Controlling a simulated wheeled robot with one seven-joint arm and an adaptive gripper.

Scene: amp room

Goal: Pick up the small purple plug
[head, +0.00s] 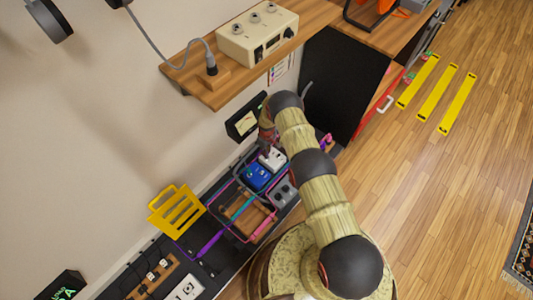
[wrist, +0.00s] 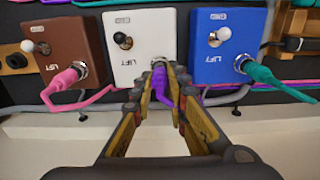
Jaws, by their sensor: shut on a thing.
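The small purple plug (wrist: 161,86) is in the middle of the wrist view, between my fingertips, in front of the white LIFT box (wrist: 140,45). My gripper (wrist: 159,80) is shut on it. In the head view my gripper (head: 268,150) is over the white box (head: 273,159), and the plug is hidden there.
A brown box (wrist: 65,50) with a pink plug (wrist: 62,82) stands left of the white one. A blue box (wrist: 225,45) with a teal plug (wrist: 255,70) stands right. Cables run behind. A yellow rack (head: 178,212) stands by the wall.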

